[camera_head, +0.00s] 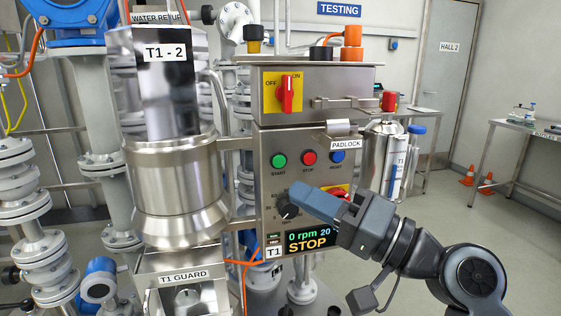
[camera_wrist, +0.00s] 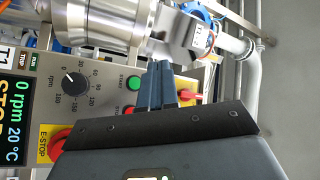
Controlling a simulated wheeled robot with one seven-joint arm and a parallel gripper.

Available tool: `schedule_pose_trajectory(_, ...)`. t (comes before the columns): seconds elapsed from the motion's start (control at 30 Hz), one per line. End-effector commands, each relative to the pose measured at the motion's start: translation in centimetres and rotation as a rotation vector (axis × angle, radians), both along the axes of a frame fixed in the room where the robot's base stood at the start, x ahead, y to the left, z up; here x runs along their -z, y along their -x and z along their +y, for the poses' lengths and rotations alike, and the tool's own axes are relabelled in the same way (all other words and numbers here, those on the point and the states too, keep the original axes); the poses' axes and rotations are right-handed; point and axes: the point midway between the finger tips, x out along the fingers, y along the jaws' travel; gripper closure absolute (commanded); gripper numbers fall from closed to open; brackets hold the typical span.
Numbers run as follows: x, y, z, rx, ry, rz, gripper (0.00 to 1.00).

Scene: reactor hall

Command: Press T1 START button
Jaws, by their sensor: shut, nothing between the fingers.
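The green START button (camera_head: 279,160) is at the left of a row on the steel T1 control panel (camera_head: 266,187). It also shows in the wrist view (camera_wrist: 134,83), left of my fingers. The red STOP button (camera_head: 309,158) and blue RESET button (camera_head: 337,156) follow to its right. The display (camera_head: 306,239) reads 0 rpm, 20 and STOP. My gripper (camera_head: 296,190) is shut and empty, its fingertips below the button row and near the dial (camera_head: 287,211) in the head view. In the wrist view the fingertips (camera_wrist: 162,67) appear apart from START; their depth gap is unclear.
The red E-STOP (camera_wrist: 57,146) sits low on the panel, partly hidden by my gripper. A red rotary switch (camera_head: 287,95) and a PADLOCK tag (camera_head: 345,145) are above. The steel T1-2 vessel (camera_head: 172,185) stands close left. Open floor lies to the right.

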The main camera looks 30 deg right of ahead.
Motion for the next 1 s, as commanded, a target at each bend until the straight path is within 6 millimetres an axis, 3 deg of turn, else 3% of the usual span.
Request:
schedule_pose_trajectory(0.27,0.0,-0.7,-0.1,0.002,0.001,0.0,1.0)
schedule_pose_trajectory(0.8,0.2,-7.0,-1.4,0.001,0.002,0.0,1.0)
schedule_pose_trajectory(1.0,0.1,-8.3,-1.7,0.002,0.0,0.0,1.0)
